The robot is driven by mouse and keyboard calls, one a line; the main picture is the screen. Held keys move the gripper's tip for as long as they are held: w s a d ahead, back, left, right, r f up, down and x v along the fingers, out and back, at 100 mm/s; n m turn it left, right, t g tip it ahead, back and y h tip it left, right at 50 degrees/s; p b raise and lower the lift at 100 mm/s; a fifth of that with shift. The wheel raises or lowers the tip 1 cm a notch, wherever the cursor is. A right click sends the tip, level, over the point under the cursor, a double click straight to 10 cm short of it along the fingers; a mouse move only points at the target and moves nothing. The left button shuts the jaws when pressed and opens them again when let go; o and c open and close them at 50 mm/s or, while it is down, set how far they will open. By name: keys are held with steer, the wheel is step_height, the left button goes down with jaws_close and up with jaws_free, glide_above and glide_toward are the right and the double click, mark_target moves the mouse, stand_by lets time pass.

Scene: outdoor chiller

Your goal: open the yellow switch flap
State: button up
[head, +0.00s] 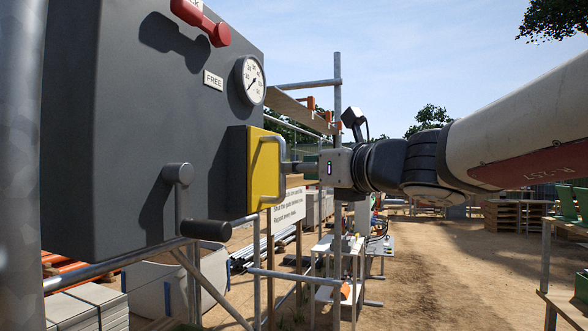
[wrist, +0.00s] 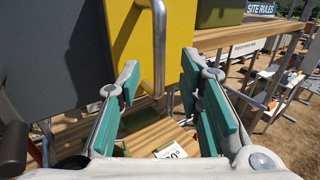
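The yellow switch flap (head: 258,190) sits on the side of a small grey box on the large grey chiller cabinet (head: 120,110), and looks shut. It carries a silver bar handle (head: 283,165). My gripper (head: 298,167) is level with the handle and close to it in the head view. In the wrist view the flap (wrist: 122,45) is at the upper middle, and the lower part of the handle (wrist: 159,50) hangs in line with the gap between my fingers. My gripper (wrist: 160,75) is open, with teal pads apart and nothing gripped. I cannot tell whether a finger touches the handle.
A red lever (head: 203,22), a gauge (head: 250,80) and a "FREE" label (head: 213,80) are on the cabinet. A crank with a black grip (head: 206,230) juts out below the flap. Scaffold rails and a wooden shelf (wrist: 235,36) stand behind.

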mark_target(282, 192)
steer(key=x, duration=0.6)
steer(key=shift+w+a, duration=0.25)
steer(key=shift+a, duration=0.05)
jaws_close()
